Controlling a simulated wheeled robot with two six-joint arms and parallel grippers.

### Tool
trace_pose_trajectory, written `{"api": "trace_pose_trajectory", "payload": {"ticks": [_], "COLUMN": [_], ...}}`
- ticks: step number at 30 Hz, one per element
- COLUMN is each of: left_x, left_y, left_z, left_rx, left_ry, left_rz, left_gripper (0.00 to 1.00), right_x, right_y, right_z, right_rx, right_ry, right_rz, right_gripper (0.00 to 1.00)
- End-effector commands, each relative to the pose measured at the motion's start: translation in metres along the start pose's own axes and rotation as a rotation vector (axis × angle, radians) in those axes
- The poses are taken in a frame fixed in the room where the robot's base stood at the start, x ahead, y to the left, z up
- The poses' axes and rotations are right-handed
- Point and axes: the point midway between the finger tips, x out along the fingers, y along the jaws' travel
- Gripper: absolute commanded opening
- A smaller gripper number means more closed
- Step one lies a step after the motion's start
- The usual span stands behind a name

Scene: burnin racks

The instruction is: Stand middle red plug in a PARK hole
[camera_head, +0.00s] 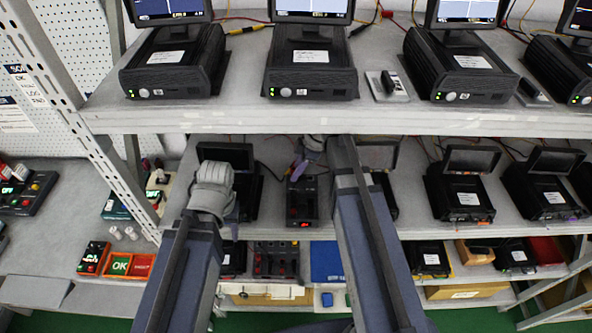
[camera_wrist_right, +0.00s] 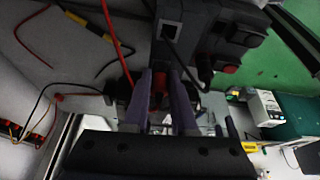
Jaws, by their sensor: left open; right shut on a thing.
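My right gripper (camera_head: 303,160) reaches over the middle shelf, behind a small dark box (camera_head: 302,200) with a red switch on its front. In the right wrist view its two purple fingers (camera_wrist_right: 166,105) are shut on a red plug (camera_wrist_right: 158,82), close against the dark box (camera_wrist_right: 190,40). The fingers hide most of the plug. I cannot tell whether the plug sits in a hole, and no PARK label is readable. My left gripper (camera_head: 214,185) is at the left of the middle shelf, in front of a dark unit; its fingertips are hard to make out, and nothing shows in it.
The upper shelf edge (camera_head: 330,122) runs close above both arms. Black units with screens (camera_head: 460,195) stand right of my right arm. Red and black cables (camera_wrist_right: 120,40) hang near the right fingers.

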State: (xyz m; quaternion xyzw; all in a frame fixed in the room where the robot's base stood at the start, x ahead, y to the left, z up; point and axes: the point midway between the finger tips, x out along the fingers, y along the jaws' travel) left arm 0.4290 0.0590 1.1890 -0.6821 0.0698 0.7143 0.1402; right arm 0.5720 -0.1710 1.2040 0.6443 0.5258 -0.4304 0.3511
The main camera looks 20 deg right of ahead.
Motion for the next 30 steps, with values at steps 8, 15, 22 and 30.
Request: {"api": "trace_pose_trajectory", "payload": {"ticks": [8, 15, 22, 30], "left_x": [-0.0001, -0.0001, -0.0001, -0.0001], "left_y": [0.0, 0.0, 0.0, 0.0], "left_z": [0.0, 0.0, 0.0, 0.0], "left_rx": [0.0, 0.0, 0.0, 0.0], "left_ry": [0.0, 0.0, 0.0, 0.0], "left_rz": [0.0, 0.0, 0.0, 0.0], "left_gripper": [0.5, 0.5, 0.5, 0.5], "right_x": [-0.0001, -0.0001, -0.0001, -0.0001], "right_y": [0.0, 0.0, 0.0, 0.0], "right_z": [-0.0001, 0.0, 0.0, 0.0], "right_rx": [0.0, 0.0, 0.0, 0.0], "right_ry": [0.0, 0.0, 0.0, 0.0], "right_rz": [0.0, 0.0, 0.0, 0.0], "right_gripper": [0.46, 0.6, 0.79, 0.85]}}
